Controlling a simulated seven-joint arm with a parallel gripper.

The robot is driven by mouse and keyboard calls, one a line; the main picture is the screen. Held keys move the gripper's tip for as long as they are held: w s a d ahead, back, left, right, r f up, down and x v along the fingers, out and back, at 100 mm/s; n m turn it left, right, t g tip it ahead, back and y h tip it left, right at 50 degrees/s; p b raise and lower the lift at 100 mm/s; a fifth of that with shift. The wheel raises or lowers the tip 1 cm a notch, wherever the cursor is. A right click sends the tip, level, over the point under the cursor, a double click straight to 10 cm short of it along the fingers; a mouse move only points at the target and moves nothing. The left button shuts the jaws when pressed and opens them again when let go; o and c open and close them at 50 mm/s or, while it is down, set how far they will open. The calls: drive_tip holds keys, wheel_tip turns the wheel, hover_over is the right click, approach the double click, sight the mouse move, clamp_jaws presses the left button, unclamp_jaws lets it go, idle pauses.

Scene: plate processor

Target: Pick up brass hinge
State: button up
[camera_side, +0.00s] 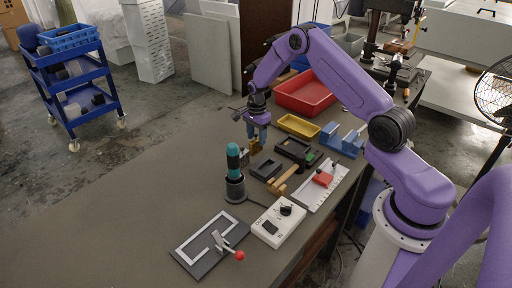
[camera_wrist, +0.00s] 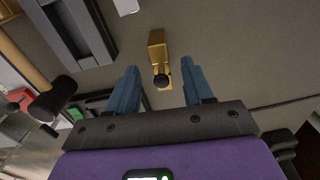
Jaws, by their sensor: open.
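The brass hinge (camera_wrist: 157,44) is a gold-coloured, angular piece in the wrist view, at the upper middle. A dark round knob shows at its lower end. My gripper (camera_wrist: 162,68) is open, with one blue finger on each side of the hinge's lower part and visible gaps on both sides. In the side view, my gripper (camera_side: 257,133) points down over the bench, and a brass-coloured piece (camera_side: 255,146) shows at its fingertips. Whether the fingers touch it there is too small to tell.
A teal-handled tool in a dark holder (camera_side: 234,172) stands in front of my gripper. The bench (camera_side: 150,185) is clear to the left.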

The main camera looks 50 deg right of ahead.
sight(256, 144)
drive_tip(key=shift+w+f, duration=0.1)
drive_tip(key=shift+f, duration=2.15)
clamp_jaws()
drive_tip(key=shift+r, duration=0.1)
